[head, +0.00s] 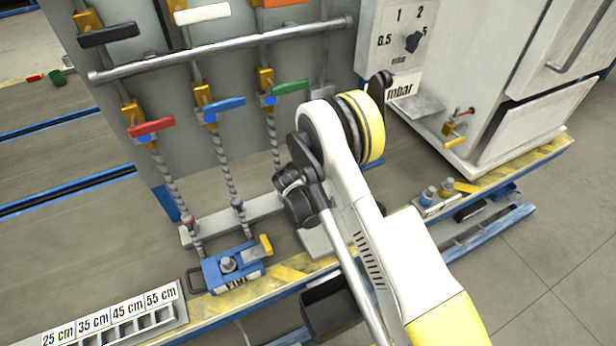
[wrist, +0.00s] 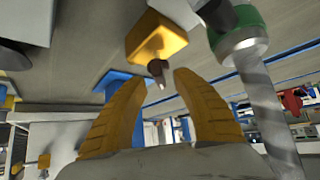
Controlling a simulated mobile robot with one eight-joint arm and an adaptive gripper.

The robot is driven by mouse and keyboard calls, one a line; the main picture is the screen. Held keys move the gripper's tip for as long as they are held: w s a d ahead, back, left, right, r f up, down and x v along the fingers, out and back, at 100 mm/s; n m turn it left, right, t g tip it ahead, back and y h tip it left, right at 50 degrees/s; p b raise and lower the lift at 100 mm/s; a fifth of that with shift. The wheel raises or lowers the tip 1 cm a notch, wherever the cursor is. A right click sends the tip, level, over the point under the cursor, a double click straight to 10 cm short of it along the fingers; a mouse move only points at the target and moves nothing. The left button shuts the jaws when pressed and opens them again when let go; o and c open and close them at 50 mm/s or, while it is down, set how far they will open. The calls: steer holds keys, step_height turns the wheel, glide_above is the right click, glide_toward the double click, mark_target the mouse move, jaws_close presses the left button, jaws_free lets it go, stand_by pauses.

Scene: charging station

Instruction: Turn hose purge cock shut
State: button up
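I cannot tell for certain which cock is the hose purge cock. In the wrist view, a yellow block (wrist: 157,38) with a short dark stem is just ahead of my gripper (wrist: 157,80). The two yellow fingers are apart, with the stem near the gap between their tips and nothing visibly clamped. A green collar (wrist: 237,28) on a grey hose (wrist: 266,105) is close to the right finger. In the head view my arm hides the gripper and the lower end of the hose under the green-handled valve (head: 290,88).
Red-handled (head: 151,127) and blue-handled (head: 224,104) valves feed hoses to the left. A blue block (head: 228,268) with a yellow lever (head: 265,245) sits at the bench's front. A white cabinet (head: 480,80) with a brass cock (head: 455,128) stands right.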

steer(key=shift+x, duration=0.95)
jaws_close()
steer(key=shift+m, duration=0.3)
steer(key=m+g+h, duration=0.2)
steer(key=m+h, duration=0.1)
steer(key=m, duration=0.1)
steer(key=m+g+h, duration=0.2)
steer(key=m+g, duration=0.1)
steer(key=m, duration=0.2)
steer(key=shift+h, duration=0.3)
